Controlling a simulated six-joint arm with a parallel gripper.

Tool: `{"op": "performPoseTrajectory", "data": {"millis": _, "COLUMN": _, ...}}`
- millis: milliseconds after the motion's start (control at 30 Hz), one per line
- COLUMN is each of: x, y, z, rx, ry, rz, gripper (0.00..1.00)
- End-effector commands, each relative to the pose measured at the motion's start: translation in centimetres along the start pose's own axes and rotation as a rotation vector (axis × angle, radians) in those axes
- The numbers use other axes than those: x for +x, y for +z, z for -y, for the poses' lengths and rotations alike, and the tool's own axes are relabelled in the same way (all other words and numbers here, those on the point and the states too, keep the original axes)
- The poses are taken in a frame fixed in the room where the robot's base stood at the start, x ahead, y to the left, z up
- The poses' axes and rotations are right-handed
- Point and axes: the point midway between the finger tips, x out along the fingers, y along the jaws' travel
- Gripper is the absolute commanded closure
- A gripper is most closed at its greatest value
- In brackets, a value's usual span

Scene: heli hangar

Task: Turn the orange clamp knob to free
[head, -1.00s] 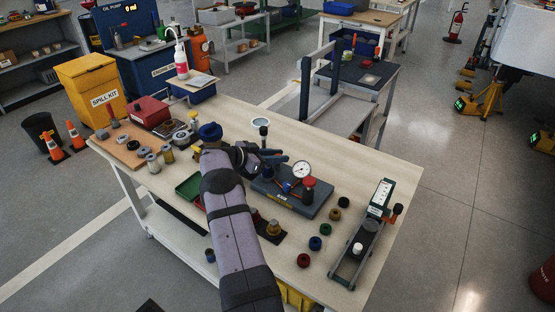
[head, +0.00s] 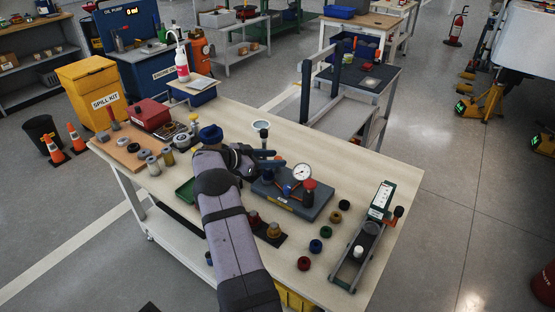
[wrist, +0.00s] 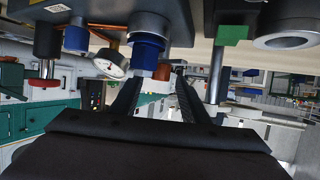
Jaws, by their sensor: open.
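The orange clamp knob (head: 398,211) sits at the right side of a narrow fixture (head: 351,258) with a white-labelled upright plate, near the right end of the bench. My gripper (head: 275,159) is well to the left of the knob, above the back left of a grey plate carrying a gauge. It is open, and no held thing shows between its fingers. In the wrist view, my gripper (wrist: 158,80) has both fingers apart, with a blue fitting (wrist: 147,50) showing just beyond them. I cannot make out the clamp knob in the wrist view.
The grey gauge plate (head: 318,207) with its dial (head: 302,172) and red-topped post (head: 309,184) stands between my gripper and the fixture. Several coloured rings lie in front of it, including a red one (head: 304,263). A green tray (head: 186,190) is left of my arm.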

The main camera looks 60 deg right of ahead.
Motion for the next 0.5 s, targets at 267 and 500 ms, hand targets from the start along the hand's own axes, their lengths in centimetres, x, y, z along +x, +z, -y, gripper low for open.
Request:
{"op": "performPoseTrajectory", "data": {"millis": 267, "x": -3.8, "y": 0.0, "z": 0.1, "rx": 0.0, "ry": -0.002, "rz": 0.0, "gripper": 0.59}}
{"op": "performPoseTrajectory", "data": {"millis": 500, "x": -5.0, "y": -0.1, "z": 0.0, "rx": 0.0, "ry": -0.001, "rz": -0.001, "gripper": 0.59}}
